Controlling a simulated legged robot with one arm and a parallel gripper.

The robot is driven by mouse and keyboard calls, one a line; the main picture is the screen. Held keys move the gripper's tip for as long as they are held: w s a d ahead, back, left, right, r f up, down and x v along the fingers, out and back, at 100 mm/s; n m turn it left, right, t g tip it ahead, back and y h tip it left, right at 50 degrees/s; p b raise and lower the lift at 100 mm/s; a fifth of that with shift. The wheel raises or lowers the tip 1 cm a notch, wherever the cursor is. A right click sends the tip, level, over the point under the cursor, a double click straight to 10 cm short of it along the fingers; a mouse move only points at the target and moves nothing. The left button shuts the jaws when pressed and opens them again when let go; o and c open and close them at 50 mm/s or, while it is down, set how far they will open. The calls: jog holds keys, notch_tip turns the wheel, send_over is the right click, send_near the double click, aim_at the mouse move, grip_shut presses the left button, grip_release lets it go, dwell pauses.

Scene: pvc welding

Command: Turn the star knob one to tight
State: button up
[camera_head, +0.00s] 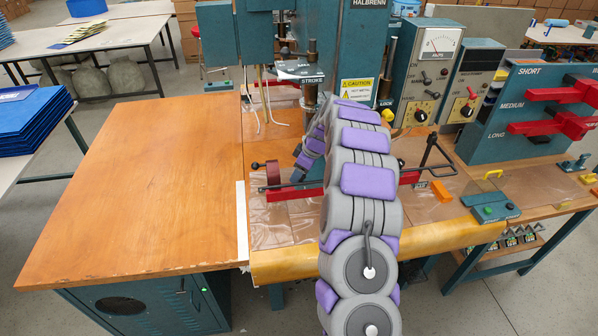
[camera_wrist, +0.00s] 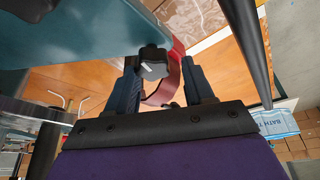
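A dark star knob (camera_wrist: 153,62) shows in the wrist view, just beyond and between the two fingertips of my gripper (camera_wrist: 160,66). A gap shows between the knob and the right finger. The left finger looks close to the knob's edge, and I cannot tell whether it touches. My gripper is open. In the head view my gripper (camera_head: 306,158) is partly covered by my arm, beside the teal welding machine (camera_head: 347,55), above the red bar at its base. I cannot make out the knob there.
A curved red part (camera_wrist: 165,93) lies behind the knob in the wrist view. The machine's teal body fills the upper left there. In the head view, a wooden table (camera_head: 150,180) is clear at left. Control boxes (camera_head: 425,70) and a rack with red handles (camera_head: 535,105) stand at right.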

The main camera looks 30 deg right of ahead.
jog(key=shift+d+f, duration=0.1)
jog(key=shift+d, duration=0.6)
jog(key=c, duration=0.7)
jog(key=shift+a, duration=0.2)
jog(key=shift+c, duration=0.3)
